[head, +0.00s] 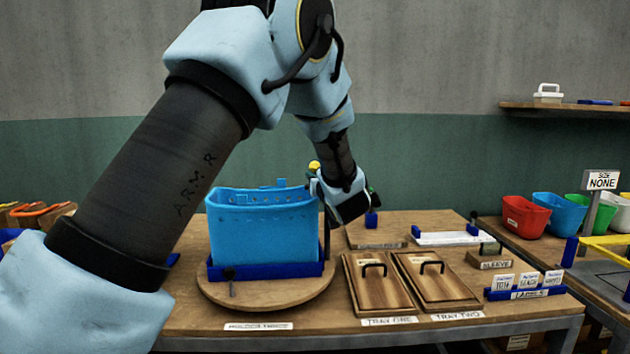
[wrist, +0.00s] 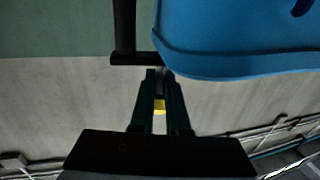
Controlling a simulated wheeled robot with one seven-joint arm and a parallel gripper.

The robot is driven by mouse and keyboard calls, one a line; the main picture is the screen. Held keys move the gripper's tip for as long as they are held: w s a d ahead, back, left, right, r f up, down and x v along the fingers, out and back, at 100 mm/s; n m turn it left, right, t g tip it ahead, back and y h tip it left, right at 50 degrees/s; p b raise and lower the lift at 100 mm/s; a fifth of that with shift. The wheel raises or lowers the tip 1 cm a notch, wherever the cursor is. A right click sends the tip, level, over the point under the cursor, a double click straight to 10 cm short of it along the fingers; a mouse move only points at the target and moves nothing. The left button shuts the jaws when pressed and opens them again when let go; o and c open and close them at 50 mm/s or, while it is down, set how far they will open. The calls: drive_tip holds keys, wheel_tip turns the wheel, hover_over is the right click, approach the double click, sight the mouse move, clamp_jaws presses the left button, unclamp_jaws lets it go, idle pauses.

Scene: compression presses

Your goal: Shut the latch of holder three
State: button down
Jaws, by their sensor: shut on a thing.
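A blue bin (head: 262,228) stands upright in a blue base on a round wooden turntable (head: 265,292). The label (head: 258,326) in front of it is too blurred to read surely. A dark upright post (head: 327,240) stands at the bin's right side. A small black knobbed lever (head: 230,276) is at the front left of the base. My gripper (wrist: 160,76) is at the bin's upper right side, shut on what looks like the end of a black latch bar (wrist: 130,58). The bin's wall (wrist: 230,50) is close by in the wrist view. The head view mostly hides the fingers.
Two wooden lidded trays (head: 377,285) (head: 437,281) with black handles lie right of the turntable. A blue card rack (head: 525,292) is at the table's right front. Coloured bins (head: 525,216) stand on a side table. My arm crosses the left side.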

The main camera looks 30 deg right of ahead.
drive_tip(key=c, duration=0.9)
unclamp_jaws()
drive_tip(key=shift+r, duration=0.7)
drive_tip(key=shift+f, duration=0.25)
drive_tip(key=s+b, duration=0.1)
drive_tip(key=s, duration=0.2)
drive_tip(key=s+a+b, duration=0.1)
drive_tip(key=s, duration=0.3)
drive_tip(key=s+a+b, duration=0.1)
drive_tip(key=s, duration=0.2)
drive_tip(key=shift+s+a+b, duration=0.1)
drive_tip(key=shift+s+b, duration=0.15)
drive_tip(key=shift+b, duration=0.05)
drive_tip(key=shift+s, duration=0.1)
